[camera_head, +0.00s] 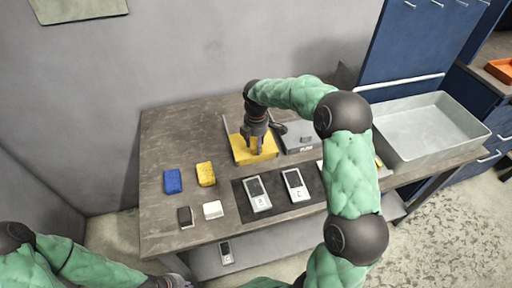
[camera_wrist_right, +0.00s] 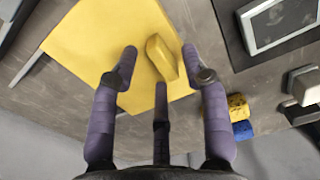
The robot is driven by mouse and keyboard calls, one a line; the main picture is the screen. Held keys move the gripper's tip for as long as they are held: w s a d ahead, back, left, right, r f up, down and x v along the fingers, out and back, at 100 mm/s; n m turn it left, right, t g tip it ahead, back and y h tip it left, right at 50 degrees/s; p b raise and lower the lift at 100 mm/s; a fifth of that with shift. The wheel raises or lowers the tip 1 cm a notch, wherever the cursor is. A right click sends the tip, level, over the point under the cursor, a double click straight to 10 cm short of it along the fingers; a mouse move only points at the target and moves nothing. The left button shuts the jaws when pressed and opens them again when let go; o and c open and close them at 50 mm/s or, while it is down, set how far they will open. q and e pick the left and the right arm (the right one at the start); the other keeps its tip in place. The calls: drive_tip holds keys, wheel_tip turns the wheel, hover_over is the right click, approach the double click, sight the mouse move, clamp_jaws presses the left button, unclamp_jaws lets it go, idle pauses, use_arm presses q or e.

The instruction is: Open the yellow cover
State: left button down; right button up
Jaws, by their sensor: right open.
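The yellow cover (camera_head: 241,154) lies flat at the back middle of the table. In the right wrist view it is a yellow plate (camera_wrist_right: 75,55) with a raised yellow handle (camera_wrist_right: 159,55). My right gripper (camera_head: 257,150) is over the cover, pointing down. In the wrist view the right gripper (camera_wrist_right: 160,62) has its fingers apart on both sides of the handle, with no clear contact visible. My left gripper (camera_head: 176,281) is partly in view at the bottom edge of the head view, low and away from the cover; its fingers are unclear.
Beside the cover is a grey lidded box (camera_head: 301,139). In front lie handheld devices on a dark mat (camera_head: 275,204), a yellow sponge (camera_head: 206,174), a blue sponge (camera_head: 172,181) and small blocks. A metal basin (camera_head: 430,128) stands at right. My right arm hides part of the table.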

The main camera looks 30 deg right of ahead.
drive_tip(key=shift+f, duration=0.6)
use_arm(q)
drive_tip(key=shift+f, duration=0.15)
